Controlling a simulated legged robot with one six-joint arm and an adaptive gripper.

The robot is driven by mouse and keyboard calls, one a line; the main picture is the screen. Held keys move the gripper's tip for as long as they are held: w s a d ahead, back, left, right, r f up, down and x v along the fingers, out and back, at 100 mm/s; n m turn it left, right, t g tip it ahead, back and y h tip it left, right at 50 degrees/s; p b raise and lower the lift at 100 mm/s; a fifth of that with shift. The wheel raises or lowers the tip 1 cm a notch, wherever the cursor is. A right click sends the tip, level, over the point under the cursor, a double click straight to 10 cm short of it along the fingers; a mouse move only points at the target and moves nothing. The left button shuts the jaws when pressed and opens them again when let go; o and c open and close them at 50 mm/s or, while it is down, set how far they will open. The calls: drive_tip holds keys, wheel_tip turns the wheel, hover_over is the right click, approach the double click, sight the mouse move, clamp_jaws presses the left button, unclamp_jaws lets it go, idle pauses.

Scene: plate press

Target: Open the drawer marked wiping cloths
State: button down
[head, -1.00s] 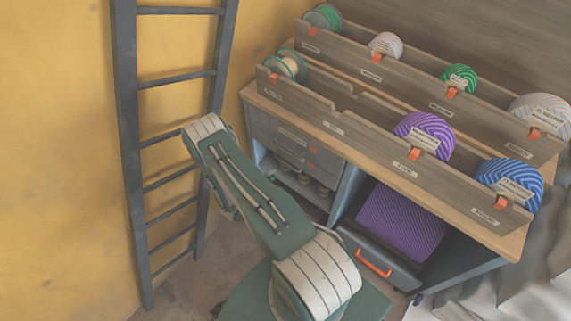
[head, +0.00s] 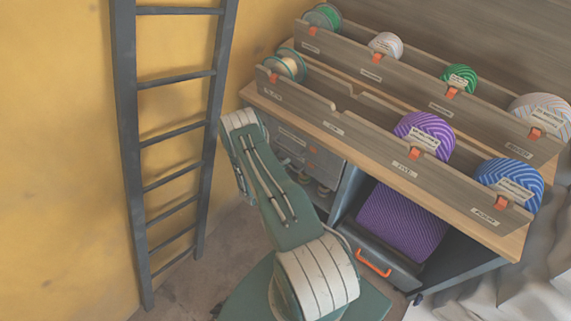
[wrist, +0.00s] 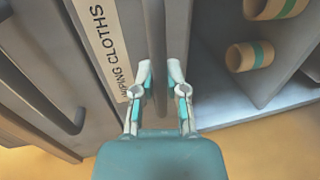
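The drawer marked wiping cloths shows in the wrist view by its white label (wrist: 113,40), which runs along its grey front. A long grey bar (wrist: 154,35), which looks like its handle, runs up the picture beside the label. My gripper (wrist: 160,72) is open, its two fingers apart at the lower end of this bar. I cannot tell whether the fingers touch it. In the head view, grey drawer fronts (head: 296,139) show under the bench top, partly behind my arm. Their labels are too small to read, and my gripper is hidden there.
A neighbouring drawer handle (wrist: 55,100) is at left in the wrist view. Rolls with a teal band (wrist: 252,56) lie in an open compartment. An open bin with purple material (head: 400,222) and an orange handle (head: 373,263) stands at right. A ladder (head: 127,150) is at left.

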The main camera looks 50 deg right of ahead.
drive_tip(key=shift+a+f, duration=0.1)
drive_tip(key=f+v, duration=0.3)
drive_tip(key=v, duration=1.3)
drive_tip(key=a+f+v, duration=0.1)
drive_tip(key=f+v, duration=0.2)
drive_tip(key=v, duration=1.4)
drive_tip(key=shift+a+f, duration=0.35)
drive_tip(key=shift+f, duration=0.05)
drive_tip(key=shift+s, duration=0.1)
drive_tip(key=c, duration=0.7)
unclamp_jaws()
drive_tip(key=v, duration=1.2)
